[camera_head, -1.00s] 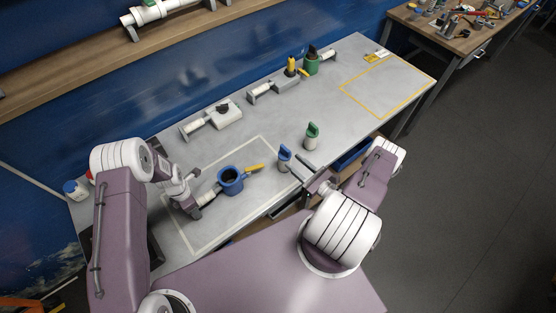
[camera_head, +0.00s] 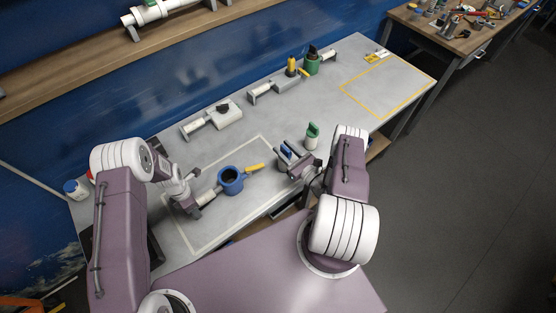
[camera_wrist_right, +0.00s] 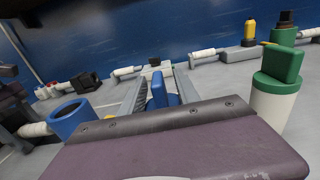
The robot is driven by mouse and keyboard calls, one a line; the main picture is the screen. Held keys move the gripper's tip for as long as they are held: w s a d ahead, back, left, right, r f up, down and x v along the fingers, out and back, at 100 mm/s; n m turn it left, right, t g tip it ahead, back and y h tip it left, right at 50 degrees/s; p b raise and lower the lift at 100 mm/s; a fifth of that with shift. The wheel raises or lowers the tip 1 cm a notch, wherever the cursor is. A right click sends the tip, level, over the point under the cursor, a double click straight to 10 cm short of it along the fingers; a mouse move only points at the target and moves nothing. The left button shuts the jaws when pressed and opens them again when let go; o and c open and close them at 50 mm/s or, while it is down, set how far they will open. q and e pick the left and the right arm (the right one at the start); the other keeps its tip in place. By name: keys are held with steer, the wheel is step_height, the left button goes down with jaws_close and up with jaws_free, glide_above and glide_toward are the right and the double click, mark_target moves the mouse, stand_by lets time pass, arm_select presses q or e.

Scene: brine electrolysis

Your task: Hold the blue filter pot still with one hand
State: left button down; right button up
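The blue filter pot (camera_head: 231,182) stands upright and open-topped inside the pale outline on the bench, with a yellow handle (camera_head: 254,168) on its right and a white pipe stub on its left. It also shows at the left of the right wrist view (camera_wrist_right: 72,117). My left gripper (camera_head: 190,190) is low beside the pipe stub, left of the pot; its fingers are too small to tell open or shut. My right gripper (camera_head: 288,157) is open, its fingers on either side of a blue-topped piece (camera_wrist_right: 159,92), with gaps visible in the right wrist view.
A white bottle with a green top (camera_head: 312,136) stands close right of my right gripper. Grey pipe fixtures (camera_head: 222,115) line the back of the bench. A yellow-outlined area (camera_head: 382,111) at the right is clear.

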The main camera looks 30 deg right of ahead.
steer(key=shift+x, duration=1.15)
jaws_close()
stand_by(0.5)
